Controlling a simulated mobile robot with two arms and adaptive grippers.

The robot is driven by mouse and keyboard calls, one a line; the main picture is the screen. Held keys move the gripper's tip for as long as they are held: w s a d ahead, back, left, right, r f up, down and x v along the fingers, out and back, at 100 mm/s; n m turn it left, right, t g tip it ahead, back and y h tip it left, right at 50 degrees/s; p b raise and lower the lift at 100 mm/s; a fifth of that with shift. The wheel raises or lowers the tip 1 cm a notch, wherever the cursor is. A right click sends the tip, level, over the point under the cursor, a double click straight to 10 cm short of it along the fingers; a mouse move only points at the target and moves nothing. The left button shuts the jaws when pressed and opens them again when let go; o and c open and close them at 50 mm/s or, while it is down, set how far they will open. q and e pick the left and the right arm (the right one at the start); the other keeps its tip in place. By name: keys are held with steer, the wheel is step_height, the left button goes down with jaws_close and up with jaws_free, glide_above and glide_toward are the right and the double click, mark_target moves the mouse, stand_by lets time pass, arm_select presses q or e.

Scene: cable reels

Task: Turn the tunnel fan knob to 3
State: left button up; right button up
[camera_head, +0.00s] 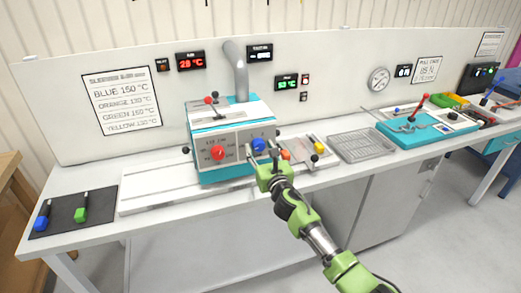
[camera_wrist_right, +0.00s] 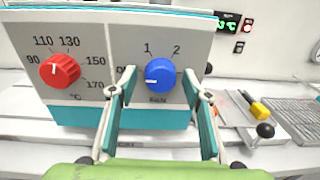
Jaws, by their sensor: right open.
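The tunnel fan knob is a round blue knob (camera_wrist_right: 160,77) on the front of the white and teal tunnel unit (camera_head: 230,137). It also shows in the head view (camera_head: 259,145). Its white pointer mark points left, towards a partly covered label. The labels 1 and 2 show above it; no 3 is visible. My right gripper (camera_head: 266,170) is open in front of the panel. In the right wrist view its two teal fingers flank the blue knob left and right; I cannot tell whether they touch it. My left gripper is out of view.
A red temperature knob (camera_wrist_right: 60,70) sits left of the blue knob on the same panel. A small board with a yellow block (camera_wrist_right: 260,110) and black ball-ended levers lies to the right. A wire tray (camera_head: 362,146) stands further right on the bench.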

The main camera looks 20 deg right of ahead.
steer(key=c, duration=1.1)
